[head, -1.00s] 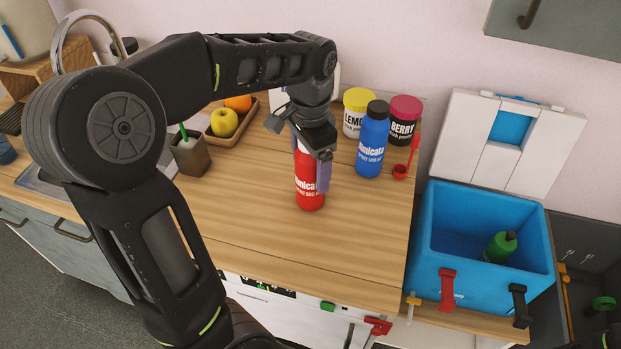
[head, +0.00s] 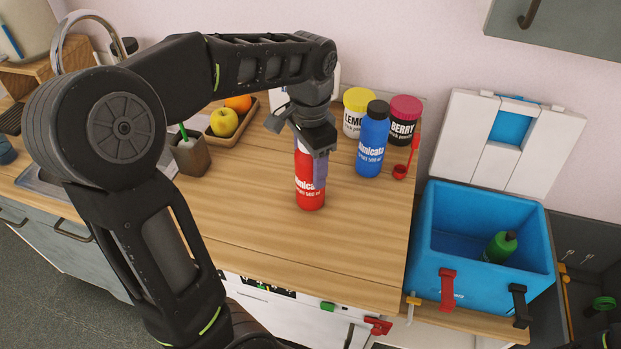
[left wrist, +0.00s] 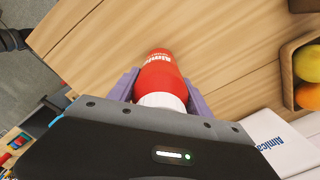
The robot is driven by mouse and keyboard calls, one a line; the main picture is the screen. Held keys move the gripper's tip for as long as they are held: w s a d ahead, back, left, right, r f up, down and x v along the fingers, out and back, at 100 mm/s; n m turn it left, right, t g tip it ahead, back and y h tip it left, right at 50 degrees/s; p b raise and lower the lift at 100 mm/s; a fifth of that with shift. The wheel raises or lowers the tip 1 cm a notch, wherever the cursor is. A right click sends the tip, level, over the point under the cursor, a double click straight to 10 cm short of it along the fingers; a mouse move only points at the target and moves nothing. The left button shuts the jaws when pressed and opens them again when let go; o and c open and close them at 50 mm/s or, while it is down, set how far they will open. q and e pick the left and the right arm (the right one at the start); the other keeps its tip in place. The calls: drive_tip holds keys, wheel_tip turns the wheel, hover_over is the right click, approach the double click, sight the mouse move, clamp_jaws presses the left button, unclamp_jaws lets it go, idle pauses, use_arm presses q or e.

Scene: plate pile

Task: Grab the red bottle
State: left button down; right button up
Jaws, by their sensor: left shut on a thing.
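The red bottle (head: 309,188) stands upright on the wooden counter, with white lettering on its side. In the left wrist view the red bottle (left wrist: 160,75) shows its white cap end (left wrist: 161,101) close to the gripper body. My left gripper (head: 318,165) comes down from above with its purple fingers on both sides of the bottle's upper part. In the left wrist view my left gripper (left wrist: 160,90) is shut on the bottle. The bottle's top is hidden by the gripper in the head view. My right gripper is not in view.
A blue bottle (head: 371,145), a yellow-lidded jar (head: 353,122) and a pink-lidded jar (head: 403,125) stand to the right. A blue cooler (head: 425,245) holds a green bottle (head: 500,246). A fruit tray (head: 240,133) is behind left. The front counter (head: 240,235) is clear.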

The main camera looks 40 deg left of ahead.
use_arm(q)
drive_tip(key=shift+r, duration=0.1)
wheel_tip(320, 180, up, 4)
drive_tip(key=shift+r, duration=0.25)
wheel_tip(320, 180, up, 5)
drive_tip(key=shift+f+p, duration=0.1)
drive_tip(key=shift+p, duration=0.95)
drive_tip(key=shift+r+p, duration=0.35)
drive_tip(key=shift+f, duration=0.1)
